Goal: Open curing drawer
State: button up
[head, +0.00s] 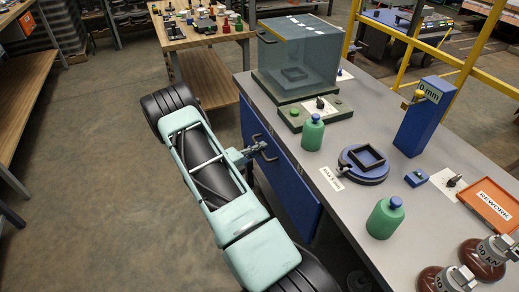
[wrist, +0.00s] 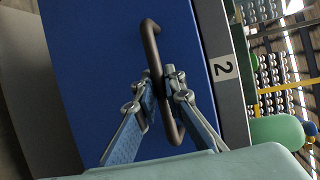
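The blue drawer front (head: 285,185) is on the side of the grey-topped bench and looks flush with it. In the wrist view the blue front (wrist: 100,50) fills the middle. Its dark bar handle (wrist: 151,40) runs lengthwise between my fingers. My gripper (wrist: 160,88) has one fingertip on each side of the bar, close in against it, and looks shut on it. In the head view my gripper (head: 262,149) reaches the handle from the left. The fingers partly hide the handle's middle.
A grey-topped bench (head: 345,225) carries green bottles (head: 312,132), a glass box (head: 297,60), a blue block (head: 424,115) and an orange tray (head: 492,208). A wooden table (head: 200,40) stands behind. The floor (head: 90,180) at left is clear.

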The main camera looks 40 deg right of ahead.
grip_shut()
jog(key=shift+a, duration=0.1)
jog(key=w+a+b, duration=0.2)
jog(key=w+a, duration=0.1)
jog(key=a, duration=1.2)
jog(key=w+a+b, duration=0.3)
jog(key=w+a, duration=0.1)
jog(key=a, duration=1.2)
jog(key=shift+w+b, duration=0.2)
jog(key=shift+b, duration=0.1)
jog(key=o, duration=0.6)
grip_release()
